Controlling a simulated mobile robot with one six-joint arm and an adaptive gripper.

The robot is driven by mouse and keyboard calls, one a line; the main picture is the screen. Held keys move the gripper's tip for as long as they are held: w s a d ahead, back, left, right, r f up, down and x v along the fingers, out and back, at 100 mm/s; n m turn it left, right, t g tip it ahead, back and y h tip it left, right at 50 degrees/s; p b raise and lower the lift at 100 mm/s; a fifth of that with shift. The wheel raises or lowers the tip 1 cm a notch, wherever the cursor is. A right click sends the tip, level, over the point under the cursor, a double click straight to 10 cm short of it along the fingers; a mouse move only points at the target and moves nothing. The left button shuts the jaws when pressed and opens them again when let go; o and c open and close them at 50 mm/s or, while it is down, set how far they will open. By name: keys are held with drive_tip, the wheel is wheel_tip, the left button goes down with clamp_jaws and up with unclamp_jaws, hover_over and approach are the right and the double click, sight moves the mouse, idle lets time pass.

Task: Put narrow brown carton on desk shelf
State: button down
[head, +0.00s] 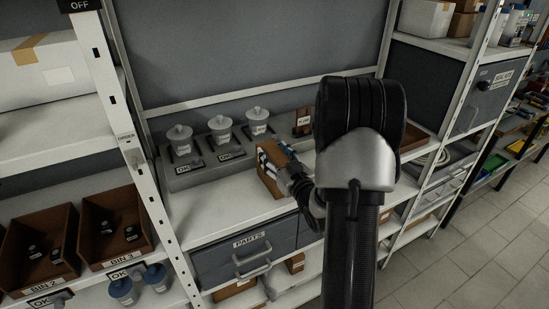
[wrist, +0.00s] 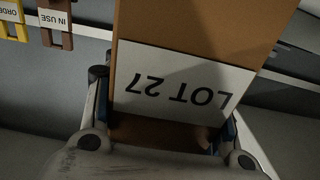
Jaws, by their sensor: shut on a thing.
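The narrow brown carton (head: 268,178) is upright at the desk shelf (head: 215,214), a white surface above the drawers. I cannot tell whether its base touches the shelf. My gripper (head: 275,158) is shut on the carton, and my arm hides part of the area to its right. In the wrist view the carton (wrist: 205,22) fills the upper middle, with a white "LOT 27" label that reads upside down. My gripper's fingers (wrist: 165,118) are on either side of it there.
Lidded grey pots (head: 220,130) stand on a grey tray behind the carton. A drawer marked "PARTS" (head: 240,252) is below the shelf. Brown bins (head: 112,225) and a white upright (head: 140,165) are at the left. The shelf's left front is clear.

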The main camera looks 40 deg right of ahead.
drive_tip(key=shift+r, duration=0.2)
drive_tip(key=shift+f, duration=0.15)
drive_tip(key=c, duration=1.2)
unclamp_jaws()
drive_tip(key=shift+f, duration=0.15)
drive_tip(key=o, duration=0.6)
drive_tip(key=shift+c, duration=0.2)
drive_tip(key=shift+s+r, duration=0.15)
drive_tip(key=shift+r, duration=0.15)
drive_tip(key=p+v, duration=0.1)
drive_tip(key=v, duration=1.1)
drive_tip(key=shift+p, duration=0.3)
